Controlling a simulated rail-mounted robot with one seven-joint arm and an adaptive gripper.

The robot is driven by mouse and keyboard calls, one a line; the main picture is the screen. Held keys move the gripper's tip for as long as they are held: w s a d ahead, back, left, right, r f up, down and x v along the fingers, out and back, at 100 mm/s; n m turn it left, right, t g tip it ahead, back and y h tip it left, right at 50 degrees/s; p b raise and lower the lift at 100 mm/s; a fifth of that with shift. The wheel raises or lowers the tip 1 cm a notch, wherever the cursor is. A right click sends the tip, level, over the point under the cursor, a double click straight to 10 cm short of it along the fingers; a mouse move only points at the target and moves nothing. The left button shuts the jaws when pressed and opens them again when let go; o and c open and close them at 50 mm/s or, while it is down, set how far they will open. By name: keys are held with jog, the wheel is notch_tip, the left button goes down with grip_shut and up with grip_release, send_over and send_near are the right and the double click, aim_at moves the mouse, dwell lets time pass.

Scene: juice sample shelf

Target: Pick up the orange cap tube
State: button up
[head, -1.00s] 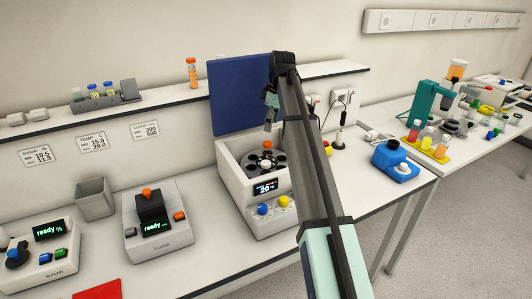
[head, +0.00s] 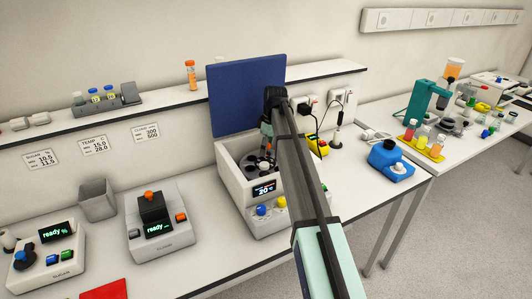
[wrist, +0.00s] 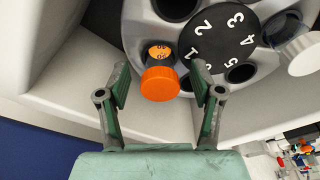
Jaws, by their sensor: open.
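The orange cap tube (wrist: 160,84) stands in a hole of the round numbered rotor, its cap towards the camera in the wrist view. A small orange label shows beside the cap. My gripper (wrist: 160,78) is open, with one finger on each side of the cap and a gap on both sides. In the head view my gripper (head: 267,138) is low over the white device (head: 236,185) with the raised blue lid (head: 246,95). There my gripper hides the tube's cap.
Another orange-capped tube (head: 191,73) stands on the shelf. A device (head: 160,225) reading "ready" has an orange top. In the wrist view a pale round cap (wrist: 304,53) is at the right. A blue device (head: 395,162) stands to the right on the table.

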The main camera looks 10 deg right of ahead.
jog(key=shift+f, duration=0.2)
grip_shut()
